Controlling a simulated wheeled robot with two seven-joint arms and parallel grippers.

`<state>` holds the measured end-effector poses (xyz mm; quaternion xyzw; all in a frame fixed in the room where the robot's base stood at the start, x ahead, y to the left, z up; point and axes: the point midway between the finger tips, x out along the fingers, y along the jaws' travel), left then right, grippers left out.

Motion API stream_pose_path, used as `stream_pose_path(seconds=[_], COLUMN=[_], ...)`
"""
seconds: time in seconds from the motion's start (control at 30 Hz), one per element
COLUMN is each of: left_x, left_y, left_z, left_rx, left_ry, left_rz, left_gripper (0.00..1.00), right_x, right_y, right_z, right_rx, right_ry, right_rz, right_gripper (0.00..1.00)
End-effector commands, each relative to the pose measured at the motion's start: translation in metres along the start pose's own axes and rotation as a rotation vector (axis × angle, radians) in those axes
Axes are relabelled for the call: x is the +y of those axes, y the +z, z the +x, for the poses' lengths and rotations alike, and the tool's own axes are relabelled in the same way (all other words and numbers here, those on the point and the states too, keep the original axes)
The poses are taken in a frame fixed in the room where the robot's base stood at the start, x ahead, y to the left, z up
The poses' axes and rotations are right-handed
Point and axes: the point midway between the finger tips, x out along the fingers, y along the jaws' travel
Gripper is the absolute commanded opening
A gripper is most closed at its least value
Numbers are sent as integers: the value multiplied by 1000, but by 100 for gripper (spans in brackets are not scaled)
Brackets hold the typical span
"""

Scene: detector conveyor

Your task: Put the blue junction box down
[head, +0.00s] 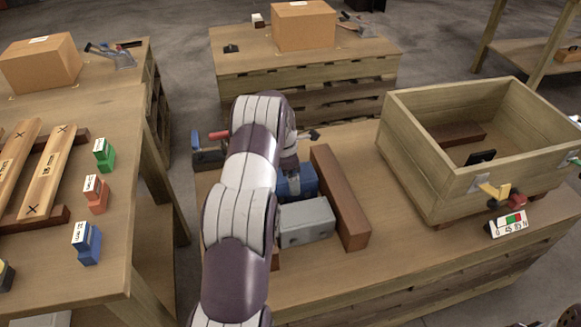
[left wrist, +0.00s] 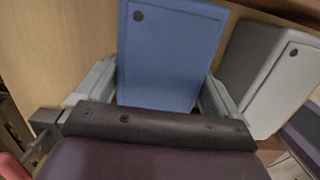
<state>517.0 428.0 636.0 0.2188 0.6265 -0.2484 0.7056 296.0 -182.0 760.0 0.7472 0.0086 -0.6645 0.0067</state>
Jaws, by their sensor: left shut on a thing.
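The blue junction box (head: 300,180) is on or just above the middle table, partly hidden behind my left arm in the head view. In the left wrist view the blue box (left wrist: 170,52) fills the space between the two grey fingers of my left gripper (left wrist: 158,95), which is shut on it. In the head view my left gripper is mostly hidden by the arm. I cannot tell whether the box's underside touches the table. My right gripper is not in view.
A grey box (head: 307,222) sits beside the blue one, with a long brown wooden bar (head: 340,200) to their right. A large open wooden crate (head: 405,150) stands on the right. A vise-like tool (head: 207,155) stands left of my arm. Table surface between bar and crate is clear.

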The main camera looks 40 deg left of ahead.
Motion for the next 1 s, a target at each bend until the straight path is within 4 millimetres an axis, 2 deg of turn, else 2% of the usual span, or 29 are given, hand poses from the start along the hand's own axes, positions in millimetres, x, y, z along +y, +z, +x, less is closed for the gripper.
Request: stream_pose_path(seconds=[0.33, 0.37, 0.57, 0.67, 1.0], left_x=[2, 0, 0, 1, 1], left_y=[1, 0, 0, 0, 0], left_z=[1, 3, 3, -6, -91], left_rx=[-3, -1, -1, -2, -2], left_ry=[6, 2, 2, 3, 4], left_rz=[1, 1, 1, 1, 0], left_gripper=[12, 100, 100, 100, 100], right_x=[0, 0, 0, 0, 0], right_y=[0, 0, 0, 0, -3], right_z=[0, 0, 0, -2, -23], right_rx=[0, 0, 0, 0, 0], right_ry=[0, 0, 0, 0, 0], right_rz=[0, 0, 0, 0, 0], right_gripper=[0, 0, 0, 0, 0])
